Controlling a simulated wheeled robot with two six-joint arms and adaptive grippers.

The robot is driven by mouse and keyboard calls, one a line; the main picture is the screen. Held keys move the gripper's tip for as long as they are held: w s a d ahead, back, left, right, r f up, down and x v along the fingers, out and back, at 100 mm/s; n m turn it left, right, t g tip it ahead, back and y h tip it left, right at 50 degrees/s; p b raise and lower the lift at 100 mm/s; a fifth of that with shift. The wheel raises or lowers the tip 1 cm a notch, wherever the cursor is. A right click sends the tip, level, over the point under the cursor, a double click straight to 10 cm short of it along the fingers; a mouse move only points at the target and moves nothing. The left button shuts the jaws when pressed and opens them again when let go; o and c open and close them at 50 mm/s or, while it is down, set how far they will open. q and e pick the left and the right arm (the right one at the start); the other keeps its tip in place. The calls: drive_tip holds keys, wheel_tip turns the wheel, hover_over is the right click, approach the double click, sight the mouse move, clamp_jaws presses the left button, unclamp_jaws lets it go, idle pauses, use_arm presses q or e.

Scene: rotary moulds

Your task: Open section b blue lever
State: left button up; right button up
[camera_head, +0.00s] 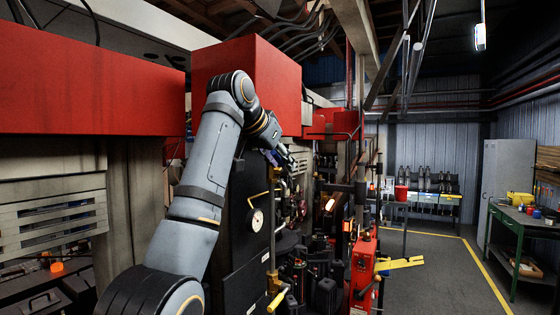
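My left arm rises from the bottom left and bends over at the top. Its gripper (287,160) is small and partly hidden by the wrist, at the front of the machine with the red upper housing (240,68). I cannot tell whether its fingers are open or shut. A small bluish part shows right at the gripper. I cannot tell whether it is the blue lever or whether the gripper touches it. No section b label is readable. My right gripper is not in view.
A dark panel with a round gauge (256,220) and yellow handles stands just below the gripper. A red post unit (362,270) and a yellow pedal (400,263) stand to the right. A green workbench (520,222) is at far right.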

use_arm(q)
drive_tip(key=v, duration=1.2)
